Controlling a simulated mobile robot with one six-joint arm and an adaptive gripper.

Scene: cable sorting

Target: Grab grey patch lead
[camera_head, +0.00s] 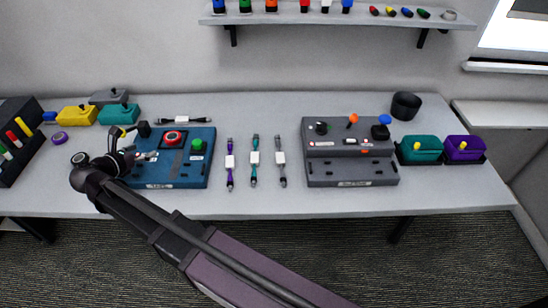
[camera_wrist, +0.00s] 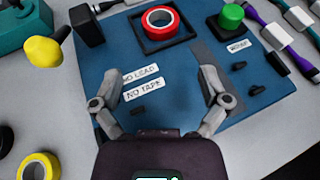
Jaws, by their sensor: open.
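The grey patch lead (camera_head: 281,162) lies on the table between the two consoles, rightmost of three parallel leads. It has a white tag in its middle. The purple lead (camera_head: 230,165) and teal lead (camera_head: 254,162) lie to its left. My gripper (camera_wrist: 158,88) is open and empty over the front of the blue console (camera_head: 180,177), well left of the grey lead. In the wrist view, leads with white tags show at the top right, with the purple one (camera_wrist: 303,65) nearest; I cannot tell the grey one there.
The blue console carries a red tape ring (camera_wrist: 160,21) and a green knob (camera_wrist: 231,16). A grey console (camera_head: 350,172) stands right of the leads. A dark lead (camera_head: 171,120) lies behind the blue console. Teal (camera_head: 420,150) and purple (camera_head: 464,149) boxes stand at the right.

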